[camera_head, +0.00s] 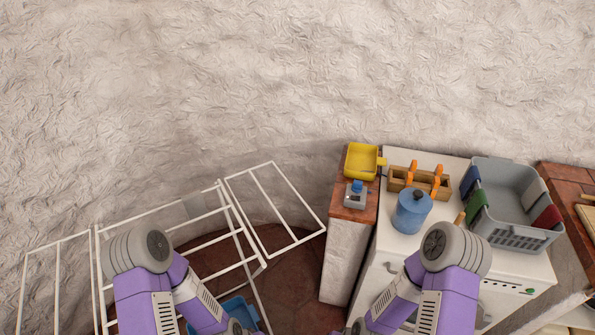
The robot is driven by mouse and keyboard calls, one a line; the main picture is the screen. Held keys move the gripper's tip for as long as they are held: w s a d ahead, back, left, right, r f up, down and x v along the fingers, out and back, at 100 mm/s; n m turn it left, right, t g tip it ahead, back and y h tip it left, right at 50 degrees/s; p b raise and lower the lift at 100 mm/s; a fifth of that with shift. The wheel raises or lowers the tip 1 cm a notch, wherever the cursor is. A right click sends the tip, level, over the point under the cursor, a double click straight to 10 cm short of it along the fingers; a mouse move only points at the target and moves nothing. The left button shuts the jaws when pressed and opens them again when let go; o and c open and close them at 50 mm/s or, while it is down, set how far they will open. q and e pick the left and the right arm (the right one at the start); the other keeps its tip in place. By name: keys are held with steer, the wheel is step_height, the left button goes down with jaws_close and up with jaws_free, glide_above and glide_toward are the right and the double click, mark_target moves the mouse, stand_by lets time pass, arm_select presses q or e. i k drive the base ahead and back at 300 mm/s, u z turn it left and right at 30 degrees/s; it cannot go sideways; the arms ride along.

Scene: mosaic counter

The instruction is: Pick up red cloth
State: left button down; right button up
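A dark red cloth (547,218) hangs over the right side of a grey plastic basket (512,238), near its front corner. The basket stands on the right part of a white appliance top (390,228). Both of my arms show only as purple and grey links at the bottom of the head view. My left and right grippers are outside the picture, so I cannot see their fingers.
Blue (470,177), green (474,205) and white (533,193) cloths also hang on the basket. A blue pot (412,211), wooden caddy (419,181) and yellow container (361,161) stand left of it. A white drying rack (268,205) is at left.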

mark_target(552, 214)
steer(key=i, duration=0.4)
steer(key=k, duration=0.4)
steer(key=u, duration=0.25)
steer(key=i, duration=0.25)
steer(key=z, duration=3.65)
steer(key=i, duration=1.8)
steer(key=u, duration=0.4)
